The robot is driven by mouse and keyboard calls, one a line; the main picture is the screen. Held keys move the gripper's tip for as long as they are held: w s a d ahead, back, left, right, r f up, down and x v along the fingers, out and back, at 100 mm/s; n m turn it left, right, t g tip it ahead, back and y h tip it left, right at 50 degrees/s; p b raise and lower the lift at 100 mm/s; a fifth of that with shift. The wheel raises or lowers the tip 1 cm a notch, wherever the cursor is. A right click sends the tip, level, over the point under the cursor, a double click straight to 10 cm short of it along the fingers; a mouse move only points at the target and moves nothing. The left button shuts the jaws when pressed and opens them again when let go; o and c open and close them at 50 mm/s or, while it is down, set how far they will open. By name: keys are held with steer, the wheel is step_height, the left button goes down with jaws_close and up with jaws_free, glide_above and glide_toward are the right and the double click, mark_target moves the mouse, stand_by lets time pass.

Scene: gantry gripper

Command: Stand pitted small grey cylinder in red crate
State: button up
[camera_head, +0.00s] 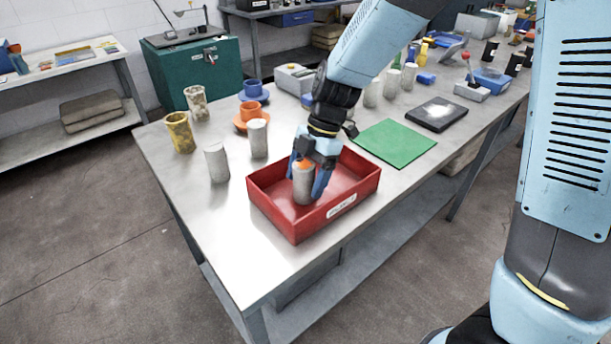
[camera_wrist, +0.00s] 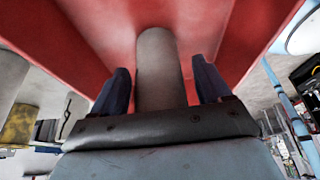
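A small grey cylinder (camera_head: 304,187) stands upright inside the red crate (camera_head: 265,209), near its middle, with an orange patch at its top. Pitting on it is too fine to make out. My gripper (camera_head: 308,182) points down into the crate, with one blue finger on each side of the cylinder. In the wrist view the grey cylinder (camera_wrist: 159,70) lies between the two dark fingers (camera_wrist: 160,88), with a narrow gap showing on both sides. The fingers look open around it. The cylinder's base contact is partly hidden in the head view.
Grey cylinders (camera_head: 216,163) (camera_head: 258,139), a yellow one (camera_head: 179,133) and a brown-speckled one (camera_head: 197,103) stand left of the crate. A green mat (camera_head: 395,143) lies behind right. More cylinders stand farther back (camera_head: 391,83). The bench's front left corner (camera_head: 240,265) is clear.

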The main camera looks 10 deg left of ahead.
steer(key=shift+o, duration=0.4)
steer(key=shift+r, duration=0.1)
steer(key=shift+w+r, duration=0.15)
steer(key=shift+r, duration=0.15)
steer(key=v, duration=1.1)
steer(key=shift+d+r, duration=0.1)
steer(key=shift+d, duration=0.05)
steer(key=s+d+r+m+t+h, duration=0.1)
steer(key=s+d+r+m+t, duration=0.2)
steer(key=d+m, duration=0.6)
steer(key=s+d+r+m+t+h, duration=0.1)
steer(key=s+d+r+m+t, duration=0.2)
steer(key=d+m, duration=0.7)
steer(key=s+d+r+m+t, duration=0.3)
steer(key=s+d+m, duration=0.3)
steer(key=d+m, duration=0.3)
steer(key=shift+d+r+h, duration=0.2)
steer(key=shift+d+h, duration=0.2)
steer(key=shift+d, duration=0.5)
